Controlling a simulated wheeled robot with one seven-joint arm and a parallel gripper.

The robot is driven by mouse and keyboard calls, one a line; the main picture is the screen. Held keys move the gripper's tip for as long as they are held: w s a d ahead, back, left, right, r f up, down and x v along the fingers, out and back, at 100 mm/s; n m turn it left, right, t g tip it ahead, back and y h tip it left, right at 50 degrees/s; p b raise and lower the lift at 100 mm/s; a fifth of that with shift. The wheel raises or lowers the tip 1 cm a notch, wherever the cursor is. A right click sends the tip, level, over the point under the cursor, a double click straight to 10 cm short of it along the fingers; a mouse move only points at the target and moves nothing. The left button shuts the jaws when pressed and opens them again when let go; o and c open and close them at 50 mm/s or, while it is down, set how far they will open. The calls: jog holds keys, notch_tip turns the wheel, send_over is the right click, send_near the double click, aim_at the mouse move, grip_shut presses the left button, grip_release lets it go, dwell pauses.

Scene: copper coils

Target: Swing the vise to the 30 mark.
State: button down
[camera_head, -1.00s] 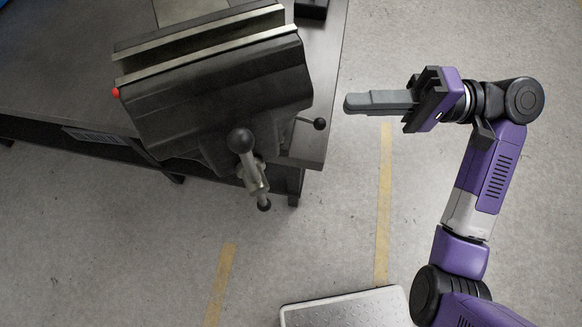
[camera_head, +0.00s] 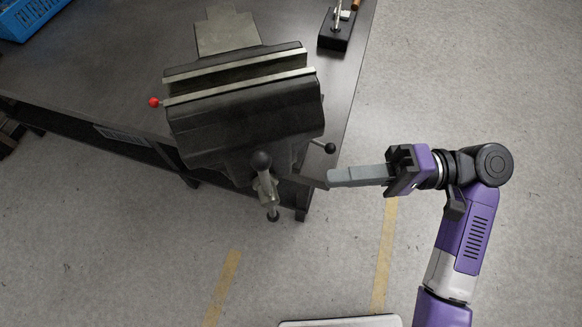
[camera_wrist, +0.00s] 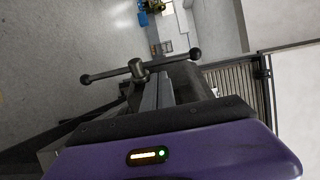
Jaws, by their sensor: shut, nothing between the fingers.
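The dark vise (camera_head: 245,115) stands at the corner of the workbench, its pale jaw strips running across the picture and tilted slightly up to the right. A red knob (camera_head: 154,102) sticks out at its left. A black-knobbed lever (camera_head: 330,147) sticks out at its lower right, and the clamping handle (camera_head: 265,187) hangs at the front. My gripper (camera_head: 330,177) is shut and empty, its grey fingers pointing left, just below the lever knob; contact cannot be told. In the wrist view, the handle bar (camera_wrist: 140,70) lies beyond my fingers (camera_wrist: 157,92). No 30 mark is readable.
The dark workbench (camera_head: 110,85) carries a blue crate (camera_head: 28,18) at the far left and a black block with a metal post (camera_head: 337,30) near the right edge. Open floor (camera_head: 460,70) lies to the right.

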aim_at(270, 186)
jog(key=a+p, duration=0.1)
jog(key=a, duration=0.7)
jog(key=shift+s+a, duration=0.15)
jog(key=shift+a, duration=0.15)
jog(key=shift+s+a+r+t+p, duration=0.1)
jog(key=shift+s+a+t+p, duration=0.2)
jog(key=shift+a+p, duration=0.35)
jog(key=shift+a+m, duration=0.25)
jog(key=shift+m, duration=0.05)
jog(key=shift+d, duration=0.1)
